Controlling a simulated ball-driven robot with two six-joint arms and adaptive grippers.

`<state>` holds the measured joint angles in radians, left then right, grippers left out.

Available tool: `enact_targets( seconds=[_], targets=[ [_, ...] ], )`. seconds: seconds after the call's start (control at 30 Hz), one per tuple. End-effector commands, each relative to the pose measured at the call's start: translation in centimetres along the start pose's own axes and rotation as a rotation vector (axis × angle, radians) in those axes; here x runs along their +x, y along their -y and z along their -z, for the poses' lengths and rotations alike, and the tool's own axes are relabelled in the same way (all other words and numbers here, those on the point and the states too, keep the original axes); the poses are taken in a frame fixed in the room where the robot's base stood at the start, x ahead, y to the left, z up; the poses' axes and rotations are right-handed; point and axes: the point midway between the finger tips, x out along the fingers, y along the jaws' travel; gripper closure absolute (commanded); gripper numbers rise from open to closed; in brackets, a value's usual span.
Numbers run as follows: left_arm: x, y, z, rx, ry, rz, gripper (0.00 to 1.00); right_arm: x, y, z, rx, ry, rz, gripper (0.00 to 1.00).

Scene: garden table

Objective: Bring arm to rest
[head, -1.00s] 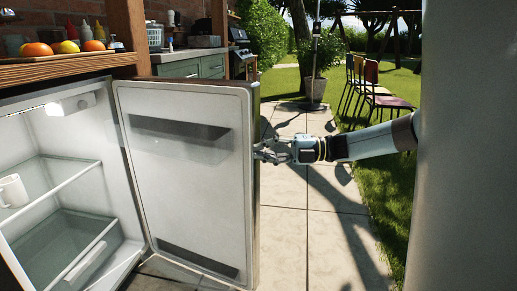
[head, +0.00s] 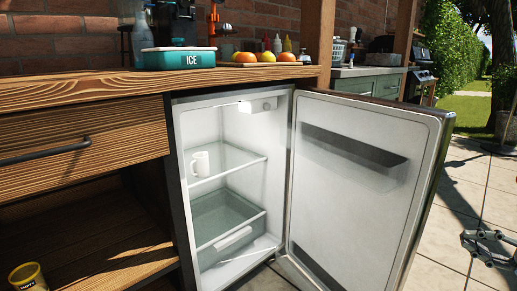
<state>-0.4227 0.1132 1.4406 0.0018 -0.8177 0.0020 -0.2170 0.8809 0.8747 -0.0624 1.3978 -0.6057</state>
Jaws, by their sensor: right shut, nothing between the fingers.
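My right gripper (head: 484,247) shows at the right edge of the head view, low over the paving. It is shut and empty, apart from the fridge door, with the rest of the arm out of the picture. The fridge door (head: 362,195) stands wide open to the right of the small fridge (head: 232,215). A white mug (head: 200,164) stands on the upper glass shelf inside. My left gripper is not in view.
An ICE box (head: 178,59) and a board with fruit stand on the wooden counter (head: 110,93). The paving (head: 455,215) right of the door is open.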

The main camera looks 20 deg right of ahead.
Motion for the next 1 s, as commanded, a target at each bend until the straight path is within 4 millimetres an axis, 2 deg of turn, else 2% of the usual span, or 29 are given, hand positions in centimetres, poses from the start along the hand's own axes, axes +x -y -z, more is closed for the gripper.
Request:
enact_targets(
  seconds=[0.03, 0.17, 0.2, 0.3, 0.43, 0.5, 0.63, 0.7, 0.87, 1.0],
  targets=[
    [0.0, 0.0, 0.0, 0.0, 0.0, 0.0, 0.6, 0.6, 3.8, 2.4, 0.084, 0.055, -0.012, 1.0],
    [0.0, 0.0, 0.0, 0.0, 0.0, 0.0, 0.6, 2.4, 13.3, 6.6, 0.343, 0.302, 0.044, 1.0],
    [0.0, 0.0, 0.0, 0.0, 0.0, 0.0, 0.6, 2.8, 16.2, 8.0, 0.435, 0.391, 0.075, 1.0],
    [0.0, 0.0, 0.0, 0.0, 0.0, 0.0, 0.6, 3.2, 23.0, 11.7, 0.664, 0.619, 0.169, 1.0],
    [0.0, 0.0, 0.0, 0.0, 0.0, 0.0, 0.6, 2.6, 29.8, 17.0, 0.937, 0.904, 0.308, 1.0],
    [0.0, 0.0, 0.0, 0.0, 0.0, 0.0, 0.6, 1.9, 32.2, 19.6, 1.051, 1.035, 0.379, 1.0],
    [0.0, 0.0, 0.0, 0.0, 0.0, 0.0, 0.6, 0.4, 34.8, 23.3, 1.194, 1.226, 0.491, 1.0],
    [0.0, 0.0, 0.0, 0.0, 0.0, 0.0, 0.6, -0.4, 35.5, 24.8, 1.247, 1.313, 0.542, 1.0],
    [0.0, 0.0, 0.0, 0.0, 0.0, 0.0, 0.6, -2.6, 36.2, 26.8, 1.317, 1.491, 0.646, 1.0],
    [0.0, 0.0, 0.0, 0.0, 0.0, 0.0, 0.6, -5.7, 36.6, 28.4, 1.348, 1.662, 0.737, 1.0]
  ],
)
